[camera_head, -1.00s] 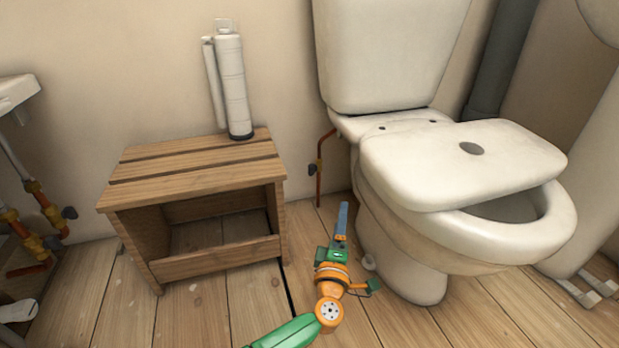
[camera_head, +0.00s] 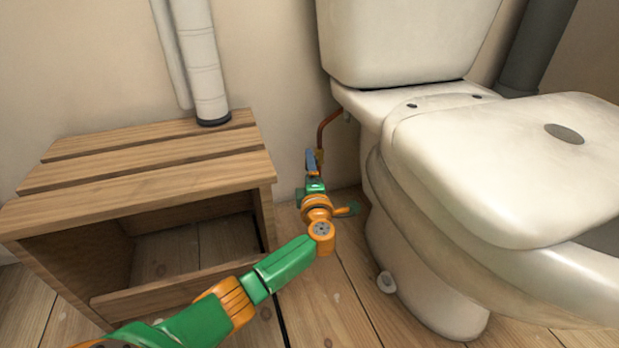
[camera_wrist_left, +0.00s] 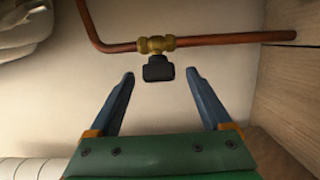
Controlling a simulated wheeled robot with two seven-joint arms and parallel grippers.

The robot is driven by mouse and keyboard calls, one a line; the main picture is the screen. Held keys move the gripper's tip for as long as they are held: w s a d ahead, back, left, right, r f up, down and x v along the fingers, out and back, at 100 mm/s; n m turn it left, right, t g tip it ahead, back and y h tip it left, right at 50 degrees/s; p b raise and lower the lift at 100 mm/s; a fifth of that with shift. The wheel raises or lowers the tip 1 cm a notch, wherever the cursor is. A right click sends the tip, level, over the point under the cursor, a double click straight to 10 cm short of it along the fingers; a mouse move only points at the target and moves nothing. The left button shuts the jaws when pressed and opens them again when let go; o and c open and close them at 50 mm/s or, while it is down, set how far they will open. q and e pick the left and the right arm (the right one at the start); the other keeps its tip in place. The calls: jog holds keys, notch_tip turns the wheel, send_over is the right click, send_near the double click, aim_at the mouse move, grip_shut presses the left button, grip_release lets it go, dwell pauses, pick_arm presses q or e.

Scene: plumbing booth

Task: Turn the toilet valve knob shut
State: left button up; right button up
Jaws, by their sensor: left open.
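The toilet valve knob (camera_wrist_left: 158,68) is a small black block on a brass valve body (camera_wrist_left: 157,44), set in a copper pipe (camera_wrist_left: 215,39). In the left wrist view it sits just beyond and between the fingertips of my left gripper (camera_wrist_left: 160,77). The blue fingers are spread, with nothing held and a gap on each side of the knob. In the head view my left gripper (camera_head: 313,160) reaches the pipe (camera_head: 326,121) beside the toilet (camera_head: 401,170) and hides the knob. My right gripper is out of view.
A wooden stool (camera_head: 150,165) stands close to the left of my arm, bearing a tall white roll stack (camera_head: 206,65). The toilet bowl and seat lid (camera_head: 500,170) crowd the right side. Bare floorboards (camera_head: 335,290) lie between them.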

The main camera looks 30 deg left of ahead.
pick_arm(q)
grip_shut()
jog(key=m+t, duration=0.2)
jog(key=m, duration=0.1)
jog(key=m+t+y, duration=0.1)
jog(key=shift+a+f+m+t, duration=0.15)
jog(key=shift+f+m+t, duration=0.15)
jog(key=shift+f+t, duration=0.1)
dwell(0.4)
grip_release()
